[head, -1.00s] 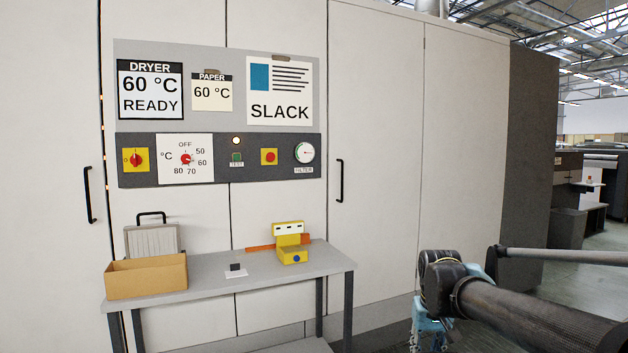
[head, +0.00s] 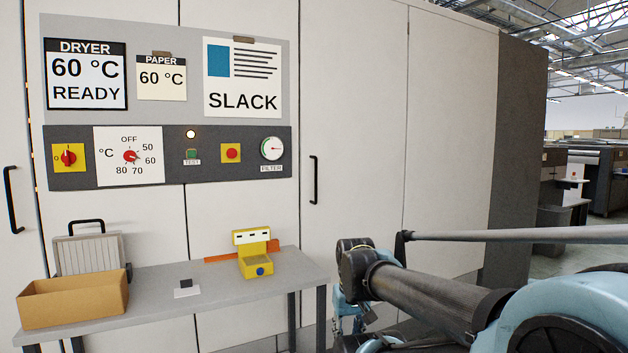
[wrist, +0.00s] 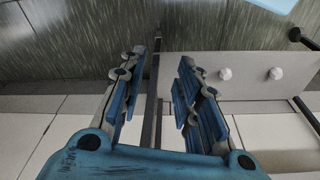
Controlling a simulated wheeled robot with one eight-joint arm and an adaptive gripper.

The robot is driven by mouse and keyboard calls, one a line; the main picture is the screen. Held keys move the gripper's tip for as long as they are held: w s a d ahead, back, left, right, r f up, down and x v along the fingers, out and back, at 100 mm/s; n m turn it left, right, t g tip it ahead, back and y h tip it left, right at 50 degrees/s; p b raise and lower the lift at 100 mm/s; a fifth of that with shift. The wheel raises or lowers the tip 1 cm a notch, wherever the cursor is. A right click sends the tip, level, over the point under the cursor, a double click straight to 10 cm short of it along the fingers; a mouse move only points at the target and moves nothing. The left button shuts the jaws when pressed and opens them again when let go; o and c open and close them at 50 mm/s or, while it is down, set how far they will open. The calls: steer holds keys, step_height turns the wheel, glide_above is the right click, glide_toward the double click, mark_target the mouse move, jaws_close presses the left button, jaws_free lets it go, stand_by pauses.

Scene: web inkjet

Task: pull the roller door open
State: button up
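The nearest thing to a door is a tall pale machine front of flat panels (head: 360,100). It carries a black bar handle (head: 314,180) right of the control board and another black handle (head: 13,200) at the far left. My gripper (head: 350,318) hangs low, to the right of the grey table and in front of the panels, partly hidden by my arm. In the wrist view its two blue fingers (wrist: 168,60) stand apart with nothing held between them. A dark bar shows behind the gap.
The grey table (head: 215,290) bears a cardboard box (head: 75,303), a grey filter-like panel (head: 88,254) with a handle, and a yellow device (head: 256,262). The control board (head: 210,158) is above it. Open floor lies at the far right.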

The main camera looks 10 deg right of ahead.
steer(key=w+a+r+n+t+y, duration=0.2)
steer(key=w+a+r+y, duration=0.15)
steer(key=w+r, duration=0.65)
steer(key=w+a+r+n+t+y, duration=0.2)
steer(key=w+a+r+t+y, duration=0.15)
steer(key=w+r, duration=0.6)
steer(key=w+d+r+n+t+y, duration=0.1)
steer(key=w+d+r+t, duration=0.3)
steer(key=w+d+r, duration=0.55)
steer(key=w+d+r+n+t+y, duration=0.1)
steer(key=w+d+r+t, duration=0.4)
steer(key=w, duration=0.7)
steer(key=f+x, duration=0.1)
steer(key=x, duration=1.5)
steer(key=shift+w+a+g, duration=0.2)
steer(key=shift+w+g, duration=0.2)
steer(key=shift+g, duration=0.05)
steer(key=shift+c, duration=0.6)
jaws_close()
